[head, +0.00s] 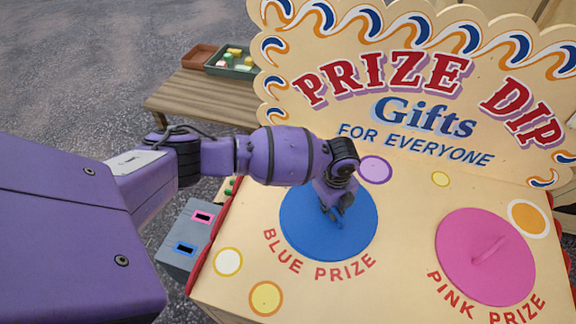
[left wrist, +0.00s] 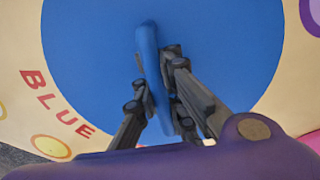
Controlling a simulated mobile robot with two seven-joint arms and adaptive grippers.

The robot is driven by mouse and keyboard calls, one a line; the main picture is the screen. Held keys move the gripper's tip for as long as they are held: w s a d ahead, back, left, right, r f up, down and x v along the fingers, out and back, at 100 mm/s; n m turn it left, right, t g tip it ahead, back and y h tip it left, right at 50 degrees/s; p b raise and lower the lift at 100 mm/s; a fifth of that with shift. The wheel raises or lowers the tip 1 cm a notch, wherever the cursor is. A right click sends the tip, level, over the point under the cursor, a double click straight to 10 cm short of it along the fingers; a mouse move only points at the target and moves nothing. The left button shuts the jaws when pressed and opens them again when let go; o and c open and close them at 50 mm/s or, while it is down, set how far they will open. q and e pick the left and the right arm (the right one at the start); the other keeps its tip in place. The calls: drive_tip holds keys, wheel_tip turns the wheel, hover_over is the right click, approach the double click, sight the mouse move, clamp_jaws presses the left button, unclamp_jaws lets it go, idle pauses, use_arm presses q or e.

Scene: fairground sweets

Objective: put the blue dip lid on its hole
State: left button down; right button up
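The blue dip lid (head: 300,232) is a round blue disc with a raised bar handle. In the head view it lies over the spot lettered BLUE PRIZE, and no open hole shows around it. The lid also fills much of the left wrist view (left wrist: 90,60). My left gripper (head: 338,212) points down at the lid's middle. In the left wrist view its fingers (left wrist: 158,82) lie on both sides of the blue handle (left wrist: 148,42), close against it. I cannot tell whether a thin gap lies under the lid. My right gripper is in no view.
The pink lid (head: 465,262) with its bar handle lies on the cream counter (head: 405,285) to the right. The PRIZE DIP board (head: 400,120) rises behind. A grey box with pink and blue slots (head: 185,262) stands left. A wooden bench (head: 190,100) holds trays.

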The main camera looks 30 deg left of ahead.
use_arm(q)
drive_tip(key=c, duration=2.5)
unclamp_jaws()
drive_tip(key=shift+w+d+r, duration=0.2)
drive_tip(key=shift+w+r, duration=0.05)
drive_tip(key=shift+w, duration=0.05)
drive_tip(key=o, duration=0.5)
drive_tip(key=shift+f, duration=0.1)
drive_tip(key=shift+o, duration=1.2)
